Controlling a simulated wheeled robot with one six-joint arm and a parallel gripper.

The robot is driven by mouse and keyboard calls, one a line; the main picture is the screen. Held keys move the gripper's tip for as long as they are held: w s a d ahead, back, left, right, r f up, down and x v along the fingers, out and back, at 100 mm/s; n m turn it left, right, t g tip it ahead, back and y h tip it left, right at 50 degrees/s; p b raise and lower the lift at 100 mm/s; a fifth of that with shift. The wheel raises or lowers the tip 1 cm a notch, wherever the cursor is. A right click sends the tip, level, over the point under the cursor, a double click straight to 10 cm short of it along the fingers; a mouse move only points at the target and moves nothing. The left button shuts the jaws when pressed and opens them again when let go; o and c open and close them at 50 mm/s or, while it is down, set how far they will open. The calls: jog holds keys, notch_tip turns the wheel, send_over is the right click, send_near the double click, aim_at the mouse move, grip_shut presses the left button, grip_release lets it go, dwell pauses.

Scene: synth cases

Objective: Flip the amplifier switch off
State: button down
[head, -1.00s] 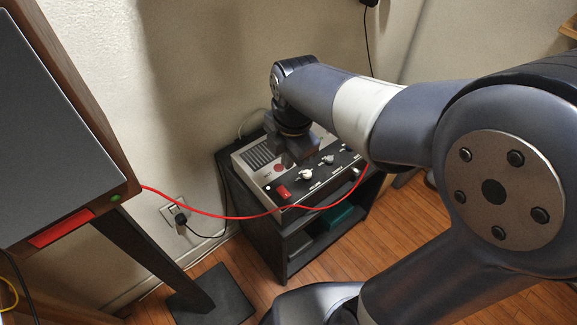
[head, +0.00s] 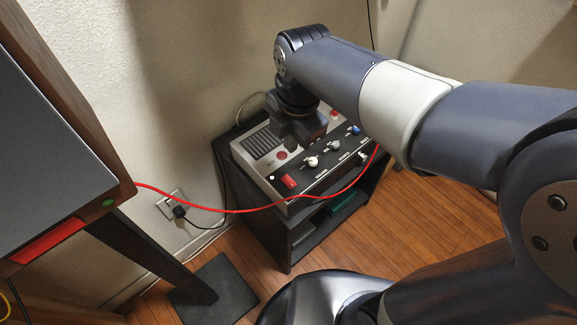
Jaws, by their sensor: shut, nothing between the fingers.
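The amplifier (head: 250,170) is a pale grey box with a black control strip along its front, standing on a dark low stand. A red rocker switch (head: 289,181) sits at the left end of the strip; which way it is tipped is too small to tell. To its right are a white knob (head: 312,162), a grey knob (head: 334,146) and a blue knob (head: 354,131). My gripper (head: 304,147) is shut and empty, pointing down over the amplifier's top, behind the knobs and up to the right of the switch. It hides part of the top; contact cannot be told.
A black plug (head: 180,212) sits in the wall outlet. The wall is close behind the stand (head: 275,240). Wooden floor (head: 430,225) is clear at right.

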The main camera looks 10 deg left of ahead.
aim_at(290, 184)
jog(key=f+b, duration=0.1)
jog(key=f, duration=0.3)
jog(key=a+f+b, duration=0.1)
jog(key=f, duration=0.4)
jog(key=w+f+b, duration=0.1)
jog(key=f, duration=0.4)
jog(key=shift+a+b, duration=0.15)
jog(key=shift+b, duration=0.15)
jog(key=shift+f, duration=0.25)
jog(key=shift+s+d, duration=0.5)
jog(key=shift+d, duration=0.1)
jog(key=shift+r, duration=0.2)
